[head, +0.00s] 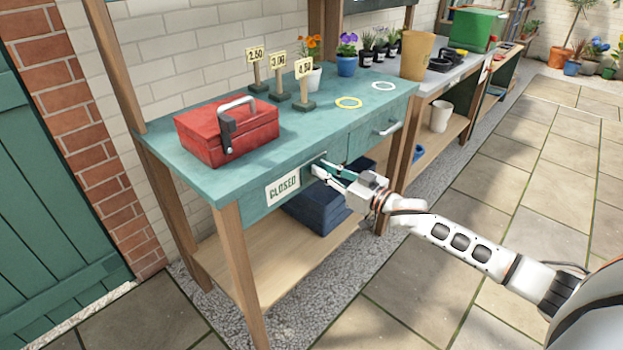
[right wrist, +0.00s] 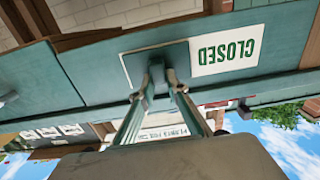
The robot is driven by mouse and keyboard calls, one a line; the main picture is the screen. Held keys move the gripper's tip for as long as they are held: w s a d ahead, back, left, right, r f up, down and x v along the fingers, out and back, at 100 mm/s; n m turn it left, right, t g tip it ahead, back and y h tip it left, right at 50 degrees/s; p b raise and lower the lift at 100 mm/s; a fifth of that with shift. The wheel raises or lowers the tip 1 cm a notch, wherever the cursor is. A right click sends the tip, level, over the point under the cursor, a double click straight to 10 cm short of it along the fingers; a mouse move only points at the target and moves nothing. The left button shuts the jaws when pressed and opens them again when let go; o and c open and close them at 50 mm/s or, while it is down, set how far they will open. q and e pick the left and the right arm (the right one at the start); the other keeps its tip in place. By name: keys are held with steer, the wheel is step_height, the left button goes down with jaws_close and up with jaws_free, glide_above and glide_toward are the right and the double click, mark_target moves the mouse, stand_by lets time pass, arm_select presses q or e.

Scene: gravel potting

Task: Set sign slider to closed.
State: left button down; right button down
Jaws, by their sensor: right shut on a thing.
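The sign (head: 283,188) on the front of the teal bench reads CLOSED in green letters on white. It shows upside down in the right wrist view (right wrist: 226,50). The sign slider is a dark teal plate (right wrist: 140,65) beside the lettering, with a small knob between my fingertips. In the head view the slider lies just right of the lettering, largely hidden by my gripper. My right gripper (head: 318,169) is shut on the slider's knob; its fingertips also show in the right wrist view (right wrist: 160,82). My left gripper is not in view.
The teal bench (head: 205,180) carries a red toolbox (head: 225,135), price signs (head: 278,80), flower pots and two rings. A drawer with a handle (head: 388,128) is right of my gripper. A blue crate (head: 315,210) sits on the lower shelf. The paving in front is clear.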

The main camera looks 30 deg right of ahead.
steer(key=shift+w+d, duration=0.1)
steer(key=shift+d, duration=0.15)
steer(key=c, duration=2)
jaws_free()
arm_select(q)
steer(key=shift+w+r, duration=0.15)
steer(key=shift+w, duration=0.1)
arm_select(e)
steer(key=shift+o, duration=0.2)
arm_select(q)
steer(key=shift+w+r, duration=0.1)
arm_select(e)
steer(key=v, duration=1.2)
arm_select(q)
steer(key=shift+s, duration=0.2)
arm_select(e)
steer(key=shift+r, duration=0.1)
